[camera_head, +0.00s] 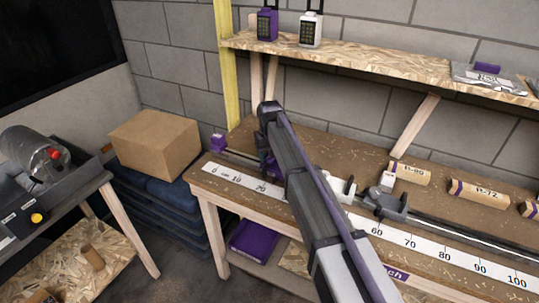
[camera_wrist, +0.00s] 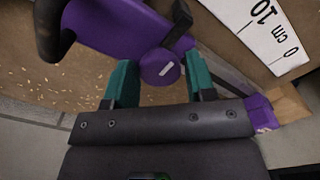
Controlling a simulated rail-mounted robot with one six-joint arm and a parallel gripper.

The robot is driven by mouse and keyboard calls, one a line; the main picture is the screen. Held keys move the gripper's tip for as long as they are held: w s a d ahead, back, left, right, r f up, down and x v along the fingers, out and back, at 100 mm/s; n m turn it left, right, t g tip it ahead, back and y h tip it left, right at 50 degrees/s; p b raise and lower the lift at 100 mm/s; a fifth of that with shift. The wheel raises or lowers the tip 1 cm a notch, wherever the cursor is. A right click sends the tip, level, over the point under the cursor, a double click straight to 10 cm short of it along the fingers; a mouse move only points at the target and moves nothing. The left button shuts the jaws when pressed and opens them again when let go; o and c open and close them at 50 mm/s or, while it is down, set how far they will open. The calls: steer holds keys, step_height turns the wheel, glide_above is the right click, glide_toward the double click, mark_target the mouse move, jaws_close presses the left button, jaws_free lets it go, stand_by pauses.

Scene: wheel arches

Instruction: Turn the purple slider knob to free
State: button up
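The purple slider knob (camera_wrist: 160,67) is a round disc with a short white mark on its face, tilted slightly from level in the wrist view. It sits on a purple slider body (camera_wrist: 112,25) above the bench. My gripper (camera_wrist: 160,74) is open, its two teal fingers on either side of the knob. Small gaps seem to show between fingers and knob, but I cannot tell about contact at the tips. In the head view my arm covers the slider and knob, and the fingers are mostly hidden.
A white centimetre scale (camera_head: 411,243) runs along the front of the workbench (camera_head: 440,207). Cardboard tubes (camera_head: 411,174) lie behind a rail with grey clamps (camera_head: 388,204). A shelf (camera_head: 375,62) hangs above. A cardboard box (camera_head: 155,139) stands to the left.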

steer(key=shift+o, duration=1.4)
steer(key=shift+r, duration=0.1)
step_height(320, 180, up, 11)
steer(key=p, duration=1.1)
steer(key=shift+f, duration=0.2)
steer(key=s+d+m, duration=0.2)
steer(key=s+d, duration=0.9)
steer(key=s, duration=0.4)
steer(key=s+d+m, duration=0.2)
steer(key=s+d, duration=0.9)
steer(key=s, duration=0.5)
steer(key=shift+f+b, duration=0.35)
steer(key=shift+b, duration=0.1)
